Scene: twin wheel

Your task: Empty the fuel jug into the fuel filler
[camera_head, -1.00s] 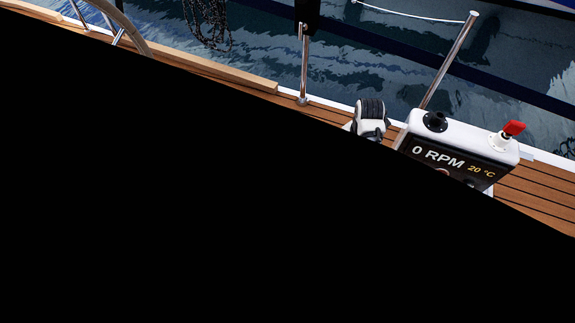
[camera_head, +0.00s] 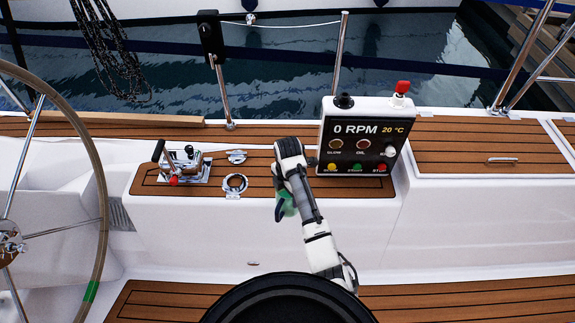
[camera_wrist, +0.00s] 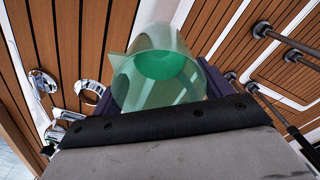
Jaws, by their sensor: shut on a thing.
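My gripper (camera_wrist: 157,92) is shut on a translucent green fuel jug (camera_wrist: 158,65). The jug is between the fingers in the wrist view, with darker green contents and a spout at its left side. In the head view the jug (camera_head: 288,204) is partly hidden behind my arm, in front of the cockpit side. A round metal deck ring (camera_head: 235,184), seemingly the fuel filler, is set in the teak to the left of the jug, apart from it. The ring also shows in the wrist view (camera_wrist: 79,87). I cannot tell the jug's exact tilt.
A second metal fitting (camera_head: 237,157) sits just behind the ring. A throttle lever unit (camera_head: 184,167) stands left of them. The engine panel (camera_head: 359,151) reading 0 RPM stands right of my arm. A large steering wheel (camera_head: 101,190) is at the left.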

